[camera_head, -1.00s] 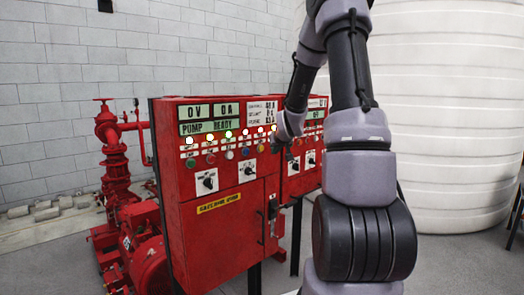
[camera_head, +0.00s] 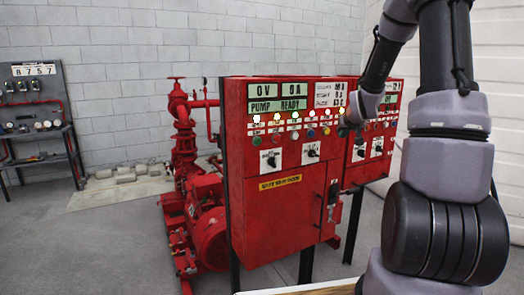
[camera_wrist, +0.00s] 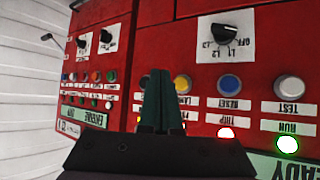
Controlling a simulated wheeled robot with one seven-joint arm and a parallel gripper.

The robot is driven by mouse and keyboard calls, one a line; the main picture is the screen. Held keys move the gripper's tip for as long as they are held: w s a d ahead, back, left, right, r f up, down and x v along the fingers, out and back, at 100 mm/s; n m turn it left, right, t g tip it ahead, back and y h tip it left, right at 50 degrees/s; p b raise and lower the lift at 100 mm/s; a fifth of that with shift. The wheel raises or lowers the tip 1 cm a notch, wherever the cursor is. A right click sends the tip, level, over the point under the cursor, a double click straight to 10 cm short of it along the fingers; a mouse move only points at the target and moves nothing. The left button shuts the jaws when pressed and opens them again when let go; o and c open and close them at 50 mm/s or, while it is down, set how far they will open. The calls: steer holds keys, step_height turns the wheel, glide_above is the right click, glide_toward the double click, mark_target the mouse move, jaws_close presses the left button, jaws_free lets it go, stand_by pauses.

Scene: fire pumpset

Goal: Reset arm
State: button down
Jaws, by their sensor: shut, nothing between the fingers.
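My gripper (camera_wrist: 160,101) shows in the wrist view with its two dark green fingers together, shut and empty. It is in front of the red control panel (camera_wrist: 180,50), which looks upside down there. Whether the fingertips touch the panel cannot be told. In the head view my arm (camera_head: 447,120) comes down at the right, and its end is by the right part of the red control cabinet (camera_head: 290,215). The fingers are small and hard to make out there.
The cabinet carries knobs, buttons, lit lamps and a "PUMP READY" display (camera_head: 277,105). A red pump (camera_head: 207,222) with pipes stands behind it to the left. A dark bench with a tool board (camera_head: 38,95) is at the far left. Grey floor (camera_head: 110,250) is clear at the left.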

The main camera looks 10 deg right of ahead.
steer(key=s+a+r+m+g+y, duration=0.1)
steer(key=s+a+r, duration=0.5)
steer(key=s, duration=0.2)
steer(key=s+a+r+g, duration=0.1)
steer(key=s+a+r, duration=0.4)
steer(key=s+r, duration=0.25)
steer(key=s+a+r+y, duration=0.1)
steer(key=s+a, duration=0.2)
steer(key=s, duration=0.6)
steer(key=s+a+r+m+g+y, duration=0.1)
steer(key=s+a, duration=0.3)
steer(key=s, duration=0.6)
steer(key=shift+a+g+y, duration=0.15)
steer(key=shift+g+y, duration=0.15)
steer(key=shift+y, duration=0.3)
